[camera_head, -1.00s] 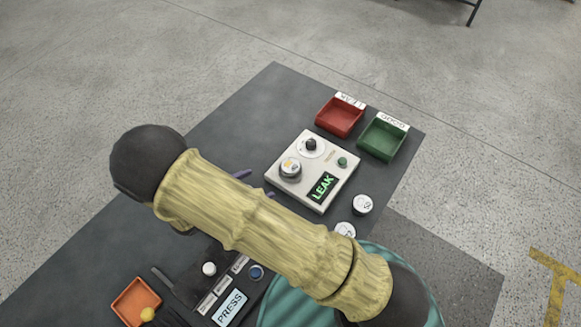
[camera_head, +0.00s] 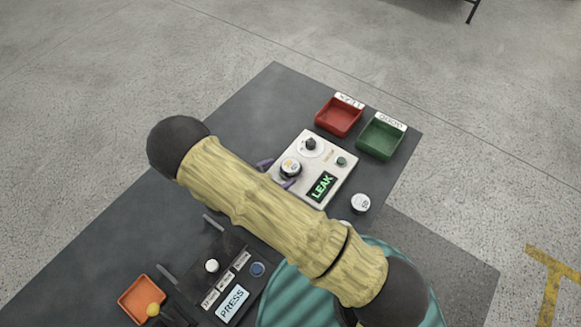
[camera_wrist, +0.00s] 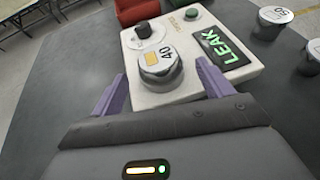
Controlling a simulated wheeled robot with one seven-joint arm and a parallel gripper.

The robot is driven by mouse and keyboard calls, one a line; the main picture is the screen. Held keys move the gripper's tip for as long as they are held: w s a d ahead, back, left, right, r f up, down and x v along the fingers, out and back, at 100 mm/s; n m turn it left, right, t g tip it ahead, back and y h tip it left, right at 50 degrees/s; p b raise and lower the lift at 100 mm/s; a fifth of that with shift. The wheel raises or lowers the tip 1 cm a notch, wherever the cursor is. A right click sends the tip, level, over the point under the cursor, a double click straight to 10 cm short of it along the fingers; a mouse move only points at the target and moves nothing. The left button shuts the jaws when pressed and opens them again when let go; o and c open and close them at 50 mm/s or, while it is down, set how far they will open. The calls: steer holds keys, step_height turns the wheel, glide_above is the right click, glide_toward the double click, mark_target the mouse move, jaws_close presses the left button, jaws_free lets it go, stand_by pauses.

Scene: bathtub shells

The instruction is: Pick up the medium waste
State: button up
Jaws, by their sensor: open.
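A dark round canister with a silver top marked "40" (camera_wrist: 158,60) sits on the white tester box (camera_wrist: 158,99). In the head view this canister (camera_head: 291,167) is near the left corner of the tester (camera_head: 318,146), whose display reads LEAK. My gripper (camera_wrist: 163,92) is open and empty. Its purple fingers are spread to the left and right of the canister, close in front of it, with no visible grip. In the head view the gripper (camera_head: 277,174) is at the tester's left edge, partly hidden by my arm.
A red tray (camera_head: 338,118) and a green tray (camera_head: 380,139) stand behind the tester. Another canister (camera_head: 361,203) stands to its right, with one more beside it in the wrist view (camera_wrist: 313,52). A press unit (camera_head: 232,303) and an orange tray (camera_head: 138,300) are at the front.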

mark_target(286, 168)
steer(key=p+x, duration=0.1)
steer(key=x, duration=0.2)
steer(key=shift+w+d+f, duration=0.1)
steer(key=shift+w, duration=0.25)
steer(key=c, duration=1.5)
